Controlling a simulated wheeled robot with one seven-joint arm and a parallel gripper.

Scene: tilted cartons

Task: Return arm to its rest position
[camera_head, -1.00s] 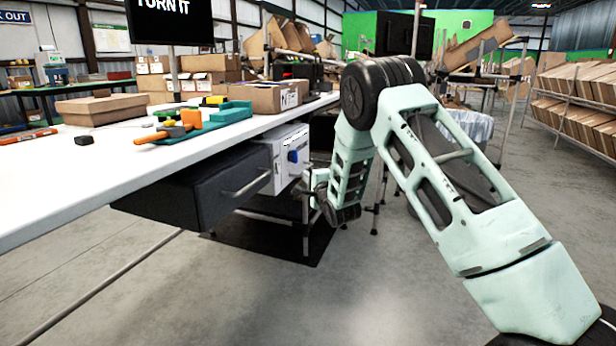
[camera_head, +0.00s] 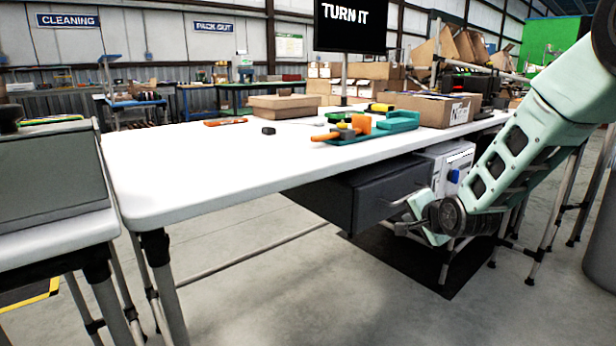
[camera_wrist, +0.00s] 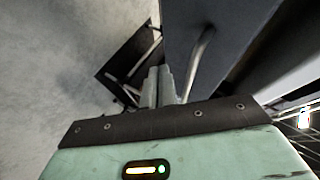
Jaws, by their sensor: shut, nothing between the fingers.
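My arm (camera_head: 520,150) reaches down from the right edge of the head view. My gripper (camera_head: 403,226) is beside the table, low and just in front of a dark drawer (camera_head: 365,198) under the tabletop. In the wrist view the two grey fingers of my gripper (camera_wrist: 157,86) are together, with nothing between them. The drawer's bar handle (camera_wrist: 203,58) is close to the right of the fingertips there. It looks apart from them, though the gap is hard to judge.
The white table (camera_head: 210,165) carries a flat carton (camera_head: 284,107), a teal and orange item (camera_head: 362,128) and an open box (camera_head: 437,108). A white unit with a blue part (camera_head: 452,165) sits beside the drawer. Another table (camera_head: 60,235) stands at left. Floor in front is clear.

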